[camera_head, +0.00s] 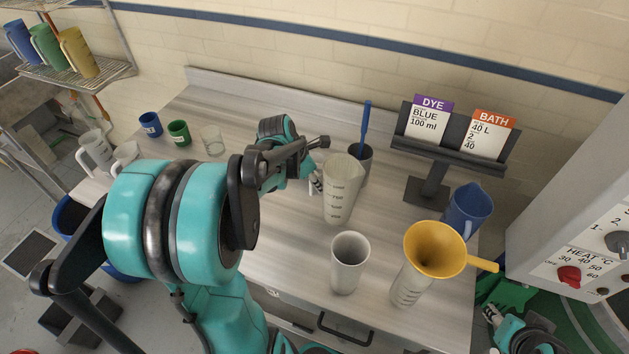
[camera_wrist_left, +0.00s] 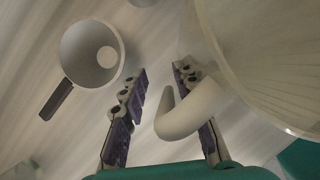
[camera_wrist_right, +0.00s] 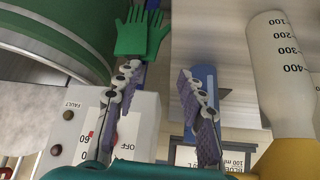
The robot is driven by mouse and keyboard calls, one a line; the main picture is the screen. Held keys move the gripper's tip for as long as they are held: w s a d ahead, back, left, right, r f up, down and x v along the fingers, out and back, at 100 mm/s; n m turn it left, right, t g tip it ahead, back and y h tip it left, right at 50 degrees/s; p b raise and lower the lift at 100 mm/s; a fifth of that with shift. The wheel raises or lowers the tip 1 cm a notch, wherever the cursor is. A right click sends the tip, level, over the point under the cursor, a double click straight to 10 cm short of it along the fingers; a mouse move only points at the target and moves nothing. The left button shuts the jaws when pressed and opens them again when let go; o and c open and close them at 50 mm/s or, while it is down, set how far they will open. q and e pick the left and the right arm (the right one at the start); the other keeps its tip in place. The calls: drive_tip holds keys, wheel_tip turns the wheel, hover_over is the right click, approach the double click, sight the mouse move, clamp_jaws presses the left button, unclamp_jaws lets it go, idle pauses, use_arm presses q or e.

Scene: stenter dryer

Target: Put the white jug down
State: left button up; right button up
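The white jug (camera_head: 342,190), pale with printed graduations, is upright on the workbench (camera_head: 290,235), as far as I can tell; its base contact is not clear. My left gripper (camera_head: 316,182) is at its left side. In the left wrist view the jug's wall (camera_wrist_left: 270,60) fills the upper right, and its curved handle (camera_wrist_left: 188,112) lies close to the right finger. The fingers of the left gripper (camera_wrist_left: 162,115) are apart, not closed on the handle. My right gripper (camera_wrist_right: 160,100) is open and empty, away from the jug, beside the machine.
A grey beaker (camera_head: 349,262) and a graduated vessel with a yellow funnel (camera_head: 435,249) stand in front. A grey cup (camera_head: 363,163) with a blue stick is behind the jug. A card stand (camera_head: 430,190) and blue jug (camera_head: 466,208) are right. Small cups (camera_head: 179,133) stand left.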

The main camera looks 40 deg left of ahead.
use_arm(q)
drive_tip(key=p+v, duration=0.3)
drive_tip(key=v, duration=0.9)
